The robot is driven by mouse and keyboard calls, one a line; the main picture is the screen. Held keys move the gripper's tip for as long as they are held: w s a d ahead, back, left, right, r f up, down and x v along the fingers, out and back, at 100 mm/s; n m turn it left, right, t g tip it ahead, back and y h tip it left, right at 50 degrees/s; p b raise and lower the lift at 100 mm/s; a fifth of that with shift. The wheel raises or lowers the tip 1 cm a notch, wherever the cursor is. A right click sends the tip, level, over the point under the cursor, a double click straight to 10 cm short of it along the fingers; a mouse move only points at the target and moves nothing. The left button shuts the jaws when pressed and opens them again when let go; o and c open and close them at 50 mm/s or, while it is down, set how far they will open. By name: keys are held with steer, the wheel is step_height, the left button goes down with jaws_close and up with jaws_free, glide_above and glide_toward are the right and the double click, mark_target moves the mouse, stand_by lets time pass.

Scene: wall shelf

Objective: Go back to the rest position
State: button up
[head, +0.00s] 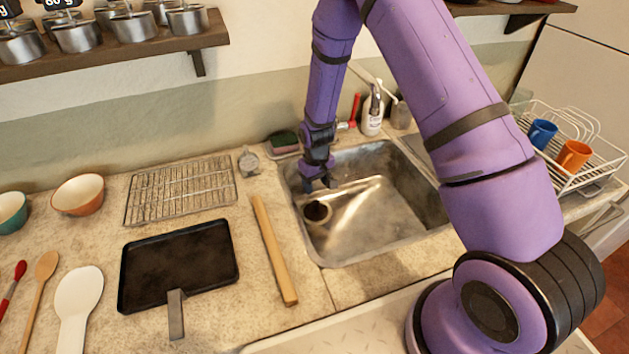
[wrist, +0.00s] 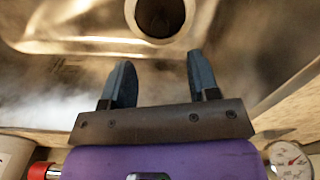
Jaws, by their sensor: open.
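My gripper (head: 319,183) hangs at the end of my purple arm, over the back left part of the metal sink (head: 385,225). In the wrist view my gripper (wrist: 160,85) shows two dark fingers spread apart, with nothing between them. Past the fingertips the sink's round drain opening (wrist: 160,14) shows near the top edge. In the head view the drain (head: 317,211) lies just below the gripper. My arm covers part of the wall and the right side of the counter.
A wooden rolling pin (head: 273,250), a black tray (head: 180,262) and a wire rack (head: 180,190) lie left. A dish rack (head: 590,183) with two mugs stands right. A shelf (head: 120,52) juts out upper left.

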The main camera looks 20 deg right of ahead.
steer(key=s+d+r+t, duration=0.1)
steer(key=s+r, duration=0.1)
steer(key=r, duration=0.8)
steer(key=s+d+r+m+t, duration=0.1)
steer(key=s+r, duration=0.2)
steer(key=r, duration=0.7)
steer(key=s+d+r, duration=0.2)
steer(key=r, duration=0.8)
steer(key=s+d+r+m+t, duration=0.1)
steer(key=s+r, duration=0.6)
steer(key=s, duration=0.5)
steer(key=s+d+r+m+t, duration=0.1)
steer(key=s+d+r+t, duration=0.1)
steer(key=s+r, duration=0.6)
steer(key=s, duration=0.5)
steer(key=shift+r, duration=0.3)
